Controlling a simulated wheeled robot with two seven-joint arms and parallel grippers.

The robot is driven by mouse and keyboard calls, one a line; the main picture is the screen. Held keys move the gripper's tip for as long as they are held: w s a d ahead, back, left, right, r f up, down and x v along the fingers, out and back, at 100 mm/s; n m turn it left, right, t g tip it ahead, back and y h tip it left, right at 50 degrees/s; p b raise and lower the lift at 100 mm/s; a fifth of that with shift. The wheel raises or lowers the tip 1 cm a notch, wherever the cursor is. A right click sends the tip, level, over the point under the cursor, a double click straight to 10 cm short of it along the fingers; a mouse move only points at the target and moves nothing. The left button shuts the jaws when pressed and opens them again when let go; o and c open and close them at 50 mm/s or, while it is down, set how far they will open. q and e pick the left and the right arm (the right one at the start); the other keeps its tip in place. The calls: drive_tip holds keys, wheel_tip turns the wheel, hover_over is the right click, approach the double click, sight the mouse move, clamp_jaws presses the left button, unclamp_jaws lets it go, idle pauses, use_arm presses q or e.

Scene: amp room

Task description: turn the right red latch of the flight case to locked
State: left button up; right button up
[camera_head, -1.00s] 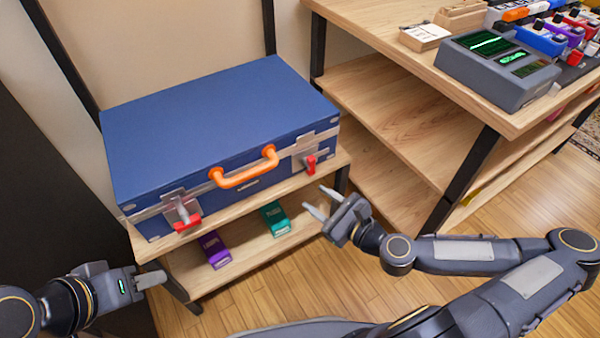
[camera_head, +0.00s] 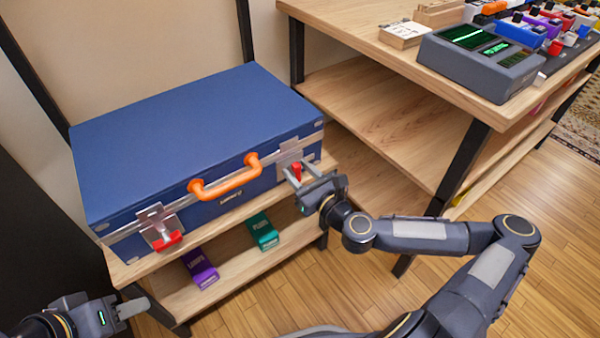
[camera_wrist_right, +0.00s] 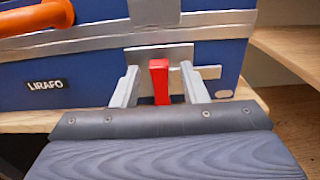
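The blue flight case (camera_head: 200,135) stands closed on the shelf, with an orange handle (camera_head: 226,182) on its front. The right red latch (camera_head: 297,171) sits on a metal plate; in the right wrist view the red latch (camera_wrist_right: 159,82) points upright. My right gripper (camera_head: 298,178) is at this latch, its open fingers one on each side of the red part, with a gap visible in the wrist view (camera_wrist_right: 160,88). The left red latch (camera_head: 167,240) shows at the case's left front. My left gripper (camera_head: 135,308) is low at the left, away from the case; its finger opening is unclear.
A purple box (camera_head: 201,268) and a teal box (camera_head: 262,232) lie on the lower shelf. A wooden table (camera_head: 365,50) at the right carries a grey device (camera_head: 480,62) and several pedals. The floor in front is clear.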

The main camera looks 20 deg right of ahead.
drive_tip(key=shift+c, duration=0.2)
clamp_jaws()
drive_tip(key=shift+n, duration=0.3)
drive_tip(key=n, duration=0.2)
drive_tip(key=shift+a+n+p, duration=0.25)
drive_tip(key=shift+n+p, duration=0.1)
drive_tip(key=shift+n, duration=0.05)
drive_tip(key=n, duration=0.3)
drive_tip(key=shift+s+a+f+n, duration=0.15)
drive_tip(key=shift+a+n, duration=0.05)
drive_tip(key=shift+n, duration=0.1)
drive_tip(key=n, duration=0.3)
drive_tip(key=f+n, duration=0.1)
drive_tip(key=n, duration=0.3)
drive_tip(key=n+b, duration=0.1)
drive_tip(key=n, duration=0.2)
drive_tip(key=shift+s+a+f+n, duration=0.15)
drive_tip(key=shift+a+n, duration=0.1)
drive_tip(key=shift+n, duration=0.15)
